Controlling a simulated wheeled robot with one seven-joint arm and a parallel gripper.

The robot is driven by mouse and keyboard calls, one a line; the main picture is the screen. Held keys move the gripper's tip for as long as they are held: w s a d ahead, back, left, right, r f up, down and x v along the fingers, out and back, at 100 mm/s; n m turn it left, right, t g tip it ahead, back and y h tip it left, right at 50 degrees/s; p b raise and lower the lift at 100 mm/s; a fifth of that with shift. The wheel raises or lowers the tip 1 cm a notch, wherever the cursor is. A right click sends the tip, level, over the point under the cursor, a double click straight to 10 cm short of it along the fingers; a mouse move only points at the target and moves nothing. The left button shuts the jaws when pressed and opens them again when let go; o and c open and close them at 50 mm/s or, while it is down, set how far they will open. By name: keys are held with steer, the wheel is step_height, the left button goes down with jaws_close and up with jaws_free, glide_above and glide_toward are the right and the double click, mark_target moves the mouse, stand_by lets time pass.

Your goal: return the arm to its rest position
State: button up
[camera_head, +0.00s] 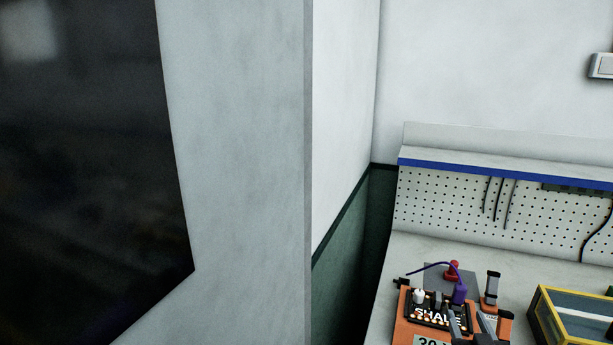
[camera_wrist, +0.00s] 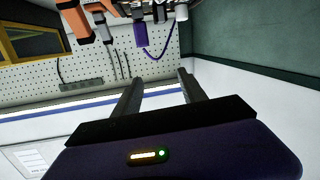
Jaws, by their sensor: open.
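My gripper (camera_wrist: 158,76) shows in the wrist view with its two dark fingers spread apart and nothing between them. The wrist picture is upside down, with the workbench items along its top edge. Two dark finger-like shapes show at the bottom of the head view, in front of the orange fixture (camera_head: 401,325); I cannot tell for sure that they are my gripper. The fixture carries a dark board with white lettering. A purple connector (camera_head: 459,293) with a purple cable stands at it, and it also shows in the wrist view (camera_wrist: 141,35).
A yellow-framed box (camera_head: 541,318) stands right of the fixture on the bench (camera_head: 430,255). A perforated back panel (camera_head: 450,210) with hanging cables and a blue-edged shelf (camera_head: 500,169) rises behind. A large grey cabinet (camera_head: 240,150) with a dark window fills the left.

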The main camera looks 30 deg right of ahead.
steer(key=s+a+r+n+t+y, duration=0.15)
steer(key=s+a, duration=0.25)
steer(key=a, duration=0.5)
steer(key=s+a+n+t+y, duration=0.1)
steer(key=s+a+t+y, duration=0.1)
steer(key=s+a, duration=0.5)
steer(key=s+a+r+n+t+y, duration=0.1)
steer(key=s+a+n+y, duration=0.1)
steer(key=a, duration=0.8)
steer(key=s+a+n+g+y, duration=0.2)
steer(key=s+a+y, duration=0.3)
steer(key=s+a, duration=0.6)
steer(key=s, duration=0.2)
steer(key=shift+s+a+f+n, duration=0.15)
steer(key=shift+s+n, duration=0.2)
steer(key=shift+s, duration=0.05)
